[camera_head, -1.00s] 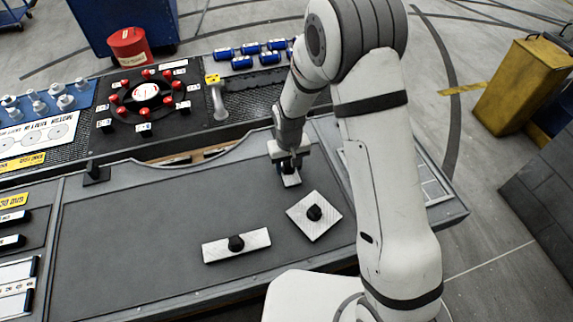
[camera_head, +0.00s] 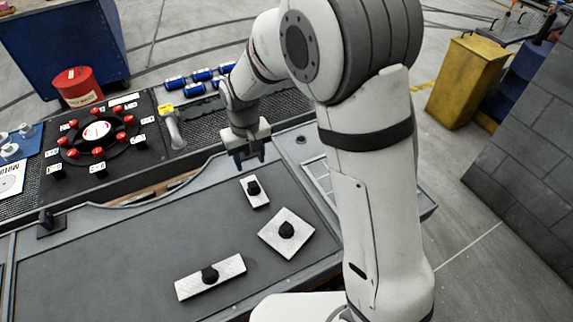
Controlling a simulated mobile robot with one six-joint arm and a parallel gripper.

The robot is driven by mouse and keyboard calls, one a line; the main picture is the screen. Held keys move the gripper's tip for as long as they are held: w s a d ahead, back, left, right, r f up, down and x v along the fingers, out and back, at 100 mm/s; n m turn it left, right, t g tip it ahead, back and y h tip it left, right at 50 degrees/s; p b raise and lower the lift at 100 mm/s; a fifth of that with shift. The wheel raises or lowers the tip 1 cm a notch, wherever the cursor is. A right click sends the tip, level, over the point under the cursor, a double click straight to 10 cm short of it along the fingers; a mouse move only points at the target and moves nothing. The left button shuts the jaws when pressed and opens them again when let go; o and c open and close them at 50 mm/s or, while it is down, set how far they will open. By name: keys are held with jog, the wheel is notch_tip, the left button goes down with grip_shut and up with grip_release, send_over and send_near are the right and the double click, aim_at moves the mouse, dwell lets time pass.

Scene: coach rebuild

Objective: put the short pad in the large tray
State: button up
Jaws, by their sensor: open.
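The short pad (camera_head: 262,199), a small white rectangle with a black knob, lies flat on a large grey panel (camera_head: 110,265) with a raised rim. This panel looks like the large tray, but no label confirms it. My gripper (camera_head: 250,163) is open and empty, a little above and beyond the short pad, apart from its knob. A white square pad (camera_head: 270,237) and a longer white pad (camera_head: 233,268), each with a black knob, lie on the same panel, nearer to me.
A slotted light-grey compartment (camera_head: 318,180) is right of the panel, partly behind my arm. A black post (camera_head: 46,224) stands at the panel's far left. Beyond lie a red-knobbed ring (camera_head: 96,132), a grey handle (camera_head: 174,130) and blue cylinders (camera_head: 176,83). The panel's left part is bare.

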jog(key=s+d+r+m+t, duration=0.1)
jog(key=s+d+r+m, duration=0.1)
jog(key=s+d+r, duration=0.6)
jog(key=s+d+r+m+t, duration=0.25)
jog(key=d+r, duration=0.35)
jog(key=d, duration=0.5)
jog(key=s+d+r, duration=0.1)
jog(key=s+d, duration=0.2)
jog(key=s, duration=0.5)
jog(key=shift+d+m, duration=0.35)
jog(key=shift+d, duration=0.05)
jog(key=shift+s, duration=0.15)
